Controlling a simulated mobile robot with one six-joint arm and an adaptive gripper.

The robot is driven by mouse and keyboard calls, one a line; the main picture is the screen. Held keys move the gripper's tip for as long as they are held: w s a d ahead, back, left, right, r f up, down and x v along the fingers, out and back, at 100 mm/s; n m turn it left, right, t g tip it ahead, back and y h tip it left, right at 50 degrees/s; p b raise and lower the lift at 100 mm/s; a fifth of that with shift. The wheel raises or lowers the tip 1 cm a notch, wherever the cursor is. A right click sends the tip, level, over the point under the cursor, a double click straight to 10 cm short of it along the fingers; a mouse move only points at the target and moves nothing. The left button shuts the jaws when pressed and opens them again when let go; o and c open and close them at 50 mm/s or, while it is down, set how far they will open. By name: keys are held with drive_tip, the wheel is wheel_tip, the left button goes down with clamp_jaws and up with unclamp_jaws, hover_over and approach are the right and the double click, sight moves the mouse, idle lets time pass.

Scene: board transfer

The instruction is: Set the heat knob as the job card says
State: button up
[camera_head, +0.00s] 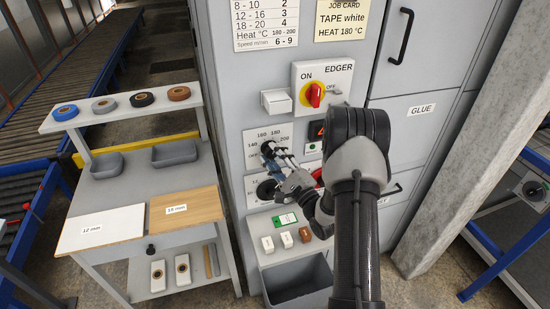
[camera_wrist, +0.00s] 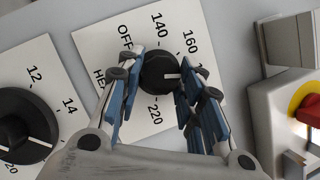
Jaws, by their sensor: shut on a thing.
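The job card (camera_head: 341,20) on the cabinet reads "TAPE white, HEAT 180 °C". The black heat knob (camera_wrist: 155,73) sits on a white dial plate (camera_wrist: 88,40). My gripper (camera_wrist: 152,82) is shut on the knob, one blue-padded finger on each side; it also shows over the dial in the head view (camera_head: 275,152). The knob's white pointer line points right in the wrist view, past 160, towards the right finger. That finger hides the numbers between 160 and 220, so the exact setting cannot be read. OFF, 140, 160 and 220 are visible.
A second black knob (camera_wrist: 22,125) with 12 and 14 marks lies left of the dial in the wrist view. A red and yellow ON/OFF switch (camera_head: 314,95) is above right of the heat dial. A side table (camera_head: 205,185) with tape rolls stands left.

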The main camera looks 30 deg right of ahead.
drive_tip(key=shift+r+m, duration=0.1)
drive_tip(key=shift+m, duration=0.4)
drive_tip(key=o, duration=1.1)
drive_tip(key=shift+c, duration=0.2)
drive_tip(key=v, duration=1.2)
drive_tip(key=shift+f, duration=0.2)
drive_tip(key=shift+w+a, duration=0.1)
drive_tip(key=shift+a, duration=0.05)
